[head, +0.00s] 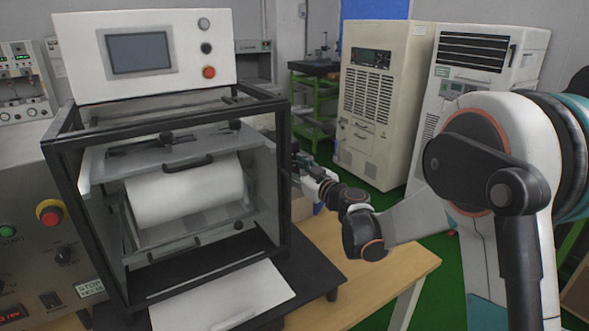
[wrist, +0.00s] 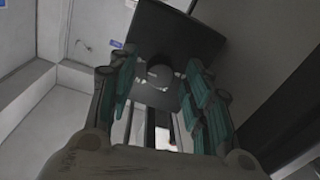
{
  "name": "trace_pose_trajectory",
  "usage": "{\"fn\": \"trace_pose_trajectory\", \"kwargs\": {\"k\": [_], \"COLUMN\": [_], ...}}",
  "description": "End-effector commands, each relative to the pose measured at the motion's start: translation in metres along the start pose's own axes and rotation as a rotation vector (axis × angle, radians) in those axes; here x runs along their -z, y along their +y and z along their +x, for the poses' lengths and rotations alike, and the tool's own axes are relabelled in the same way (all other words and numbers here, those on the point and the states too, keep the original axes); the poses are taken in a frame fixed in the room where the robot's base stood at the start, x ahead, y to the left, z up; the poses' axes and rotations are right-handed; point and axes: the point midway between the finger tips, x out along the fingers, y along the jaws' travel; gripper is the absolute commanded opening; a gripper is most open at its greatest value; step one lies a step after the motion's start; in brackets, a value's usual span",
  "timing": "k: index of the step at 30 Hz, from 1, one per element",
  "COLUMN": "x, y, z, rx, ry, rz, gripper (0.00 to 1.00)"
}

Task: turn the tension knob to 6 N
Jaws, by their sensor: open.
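The tension knob appears to be the dark round knob (wrist: 160,74) on a black panel (wrist: 152,30) in the wrist view. Pale marks sit around it, too small to read, so its setting cannot be told. My gripper (wrist: 160,84) is open, with its teal-padded fingers to the left and right of the knob. I cannot tell how far the fingertips are from it. In the head view my gripper (head: 303,164) is at the right side of the black-framed machine (head: 283,195). The knob is hidden there.
The machine holds a large white roll (head: 185,190) and has a screen (head: 139,53) on top. A control panel (head: 40,255) with an emergency stop stands at the left. The wooden table (head: 385,262) is clear at the right. Cream cabinets (head: 385,95) stand behind my arm.

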Motion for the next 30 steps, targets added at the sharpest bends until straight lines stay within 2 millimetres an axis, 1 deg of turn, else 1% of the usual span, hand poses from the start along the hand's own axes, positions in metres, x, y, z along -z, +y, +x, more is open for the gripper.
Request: {"fn": "trace_pose_trajectory", "kwargs": {"k": [5, 8, 15, 21, 25, 30], "x": [0.0, 0.0, 0.0, 0.0, 0.0, 0.0], "y": [0.0, 0.001, 0.001, 0.001, 0.0, 0.0], "z": [-0.005, -0.017, -0.066, -0.101, -0.114, -0.12], "rx": [0.0, 0.0, -0.003, -0.003, 0.0, -0.001], "ry": [0.0, 0.0, -0.001, -0.001, 0.0, 0.0], "rz": [0.0, 0.0, 0.0, 0.0, 0.0, 0.0], "gripper": [0.45, 0.45, 0.45, 0.45, 0.45, 0.45]}}
